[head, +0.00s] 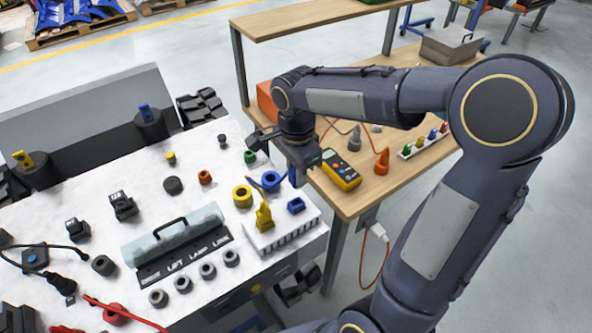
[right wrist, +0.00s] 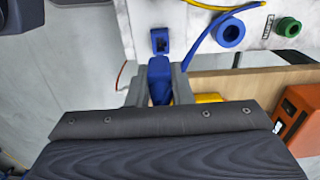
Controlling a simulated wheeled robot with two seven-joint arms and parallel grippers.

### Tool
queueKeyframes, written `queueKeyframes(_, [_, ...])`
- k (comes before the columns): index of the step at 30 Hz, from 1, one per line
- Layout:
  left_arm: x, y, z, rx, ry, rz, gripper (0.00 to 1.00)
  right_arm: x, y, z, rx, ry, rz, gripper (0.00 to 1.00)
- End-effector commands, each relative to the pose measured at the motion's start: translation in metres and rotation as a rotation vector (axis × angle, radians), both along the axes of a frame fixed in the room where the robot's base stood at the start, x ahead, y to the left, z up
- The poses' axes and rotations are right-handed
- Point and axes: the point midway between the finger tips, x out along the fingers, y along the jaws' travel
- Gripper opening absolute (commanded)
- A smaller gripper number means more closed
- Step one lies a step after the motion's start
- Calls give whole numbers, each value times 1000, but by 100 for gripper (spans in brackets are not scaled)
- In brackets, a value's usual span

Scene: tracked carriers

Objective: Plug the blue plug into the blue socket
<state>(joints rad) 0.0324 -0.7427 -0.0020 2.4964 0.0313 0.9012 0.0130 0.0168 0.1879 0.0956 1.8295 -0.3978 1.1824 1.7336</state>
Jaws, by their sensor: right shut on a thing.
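My right gripper (head: 300,172) is at the right edge of the white worktop. In the right wrist view its fingers (right wrist: 160,88) are shut on the blue plug (right wrist: 159,78). Only a sliver of the plug (head: 292,177) shows in the head view. A blue cable (right wrist: 207,38) trails from the plug. A round blue ring-like socket (head: 271,182) lies on the worktop left of the gripper; it also shows in the wrist view (right wrist: 230,33). A squarish blue holder with a dark opening (head: 296,205) sits on a white ribbed block, just beyond the plug in the wrist view (right wrist: 159,40). My left gripper is out of view.
A yellow plug (head: 264,217) stands on the white ribbed block (head: 282,238), with a yellow ring (head: 242,196) behind it. A yellow meter (head: 340,170) lies on the wooden bench (head: 362,200) at right.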

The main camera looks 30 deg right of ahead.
Motion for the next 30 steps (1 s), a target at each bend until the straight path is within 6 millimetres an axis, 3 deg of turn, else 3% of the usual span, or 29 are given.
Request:
queueKeyframes(15, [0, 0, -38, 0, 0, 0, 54, 0, 0, -48, -1, 1, 0, 0])
queueKeyframes(30, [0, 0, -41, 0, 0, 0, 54, 0, 0, -53, 0, 0, 1, 0])
